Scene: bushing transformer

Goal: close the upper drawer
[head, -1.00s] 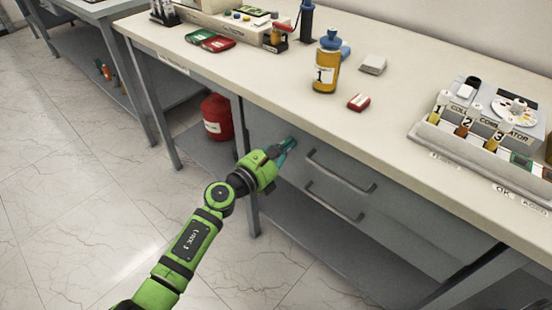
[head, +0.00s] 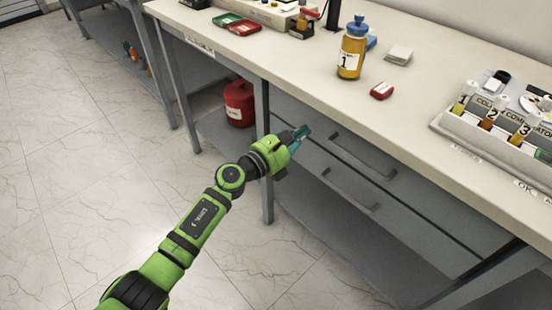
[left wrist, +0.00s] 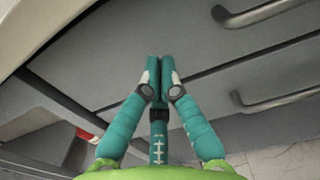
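The upper drawer (head: 312,151) is a grey front under the bench top, with a dark bar handle (head: 362,158). It looks about flush with the lower drawer; any small gap is too fine to tell. In the left wrist view its front (left wrist: 130,55) fills the middle, and its handle (left wrist: 265,12) is at the upper right. My left gripper (head: 305,132) has its teal fingers together and empty, left of the handle. In the left wrist view the fingertips (left wrist: 160,64) overlap the upper drawer's front; contact cannot be told. My right gripper is out of view.
The lower drawer (head: 420,231) has its own handle (head: 350,190) just below. A bench leg (head: 265,160) and a red canister (head: 239,103) stand left of the drawers. The bench top (head: 300,70) overhangs above. Open floor lies at the front left.

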